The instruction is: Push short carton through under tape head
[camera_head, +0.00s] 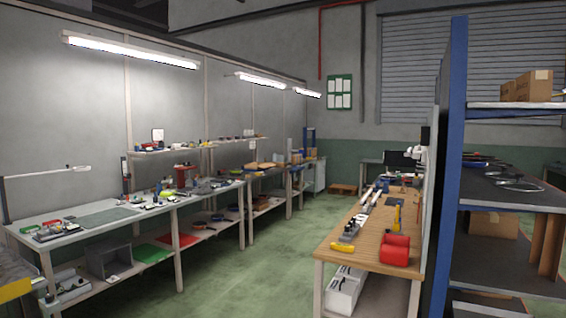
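Neither of my grippers is in view. I cannot pick out the short carton or the tape head for certain. Brown cardboard boxes (527,86) sit on the upper shelf of the blue rack at the right, and another brown box (493,223) stands on a lower level there. A small blue upright frame (309,133) shows far off at the end of the left row of benches, too small to tell what it is.
A grey workbench (60,243) with small tools runs along the left wall. A wooden bench (343,247) with a red object (395,250) stands right of centre. A blue rack (455,130) is at the right. The green floor aisle (265,270) between benches is clear.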

